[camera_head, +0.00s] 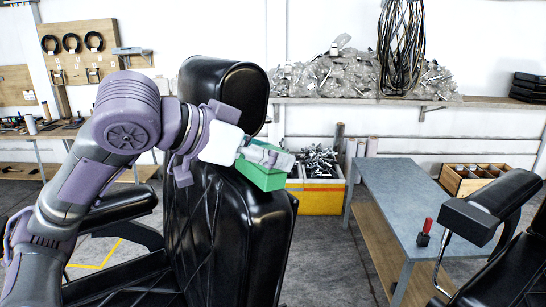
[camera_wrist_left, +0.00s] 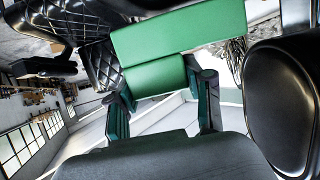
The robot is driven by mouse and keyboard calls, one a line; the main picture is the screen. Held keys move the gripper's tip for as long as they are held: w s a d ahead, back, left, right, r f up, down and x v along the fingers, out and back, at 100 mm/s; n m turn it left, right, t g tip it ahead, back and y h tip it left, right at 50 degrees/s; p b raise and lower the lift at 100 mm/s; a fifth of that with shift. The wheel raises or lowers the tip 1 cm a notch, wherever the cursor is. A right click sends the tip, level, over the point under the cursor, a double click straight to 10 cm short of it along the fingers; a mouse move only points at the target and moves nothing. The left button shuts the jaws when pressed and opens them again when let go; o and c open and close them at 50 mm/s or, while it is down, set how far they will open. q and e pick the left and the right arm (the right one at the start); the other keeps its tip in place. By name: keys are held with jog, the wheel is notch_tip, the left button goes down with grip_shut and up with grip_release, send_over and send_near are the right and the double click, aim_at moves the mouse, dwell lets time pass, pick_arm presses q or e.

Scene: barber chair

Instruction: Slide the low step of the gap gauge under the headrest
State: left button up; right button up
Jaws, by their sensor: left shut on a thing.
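The gap gauge is a green stepped block (camera_head: 260,177), at the right end of the chair back's top edge in the head view. In the left wrist view the gauge (camera_wrist_left: 180,32) shows two green levels, the nearer one between my left fingers (camera_wrist_left: 162,90). The black padded headrest (camera_head: 228,88) stands above the backrest (camera_head: 240,235), left of the gauge. In the left wrist view the headrest (camera_wrist_left: 285,95) is at the right, apart from the gauge. Whether the gauge touches the backrest is unclear. My right gripper is not in view.
A grey table (camera_head: 395,185) with a small red-handled tool (camera_head: 425,232) stands to the right. A yellow bin (camera_head: 318,198) of metal parts is behind the chair. A second black chair (camera_head: 505,205) is at the far right. Open floor lies between the chair and table.

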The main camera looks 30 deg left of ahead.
pick_arm(q)
jog(key=shift+w+a+b, duration=0.2)
jog(key=shift+a, duration=0.3)
jog(key=shift+w+a+b, duration=0.15)
jog(key=shift+w+a, duration=0.05)
jog(key=shift+a, duration=0.3)
jog(key=shift+w+a+f+b, duration=0.1)
jog(key=shift+w+a+b, duration=0.2)
jog(key=shift+a, duration=0.5)
jog(key=shift+w+a+b, duration=0.15)
jog(key=shift+w+a, duration=0.2)
jog(key=shift+a, duration=0.4)
jog(key=o, duration=1)
jog(key=shift+o, duration=1.3)
jog(key=shift+d, duration=0.15)
jog(key=shift+d+r, duration=0.1)
jog(key=shift+r, duration=0.15)
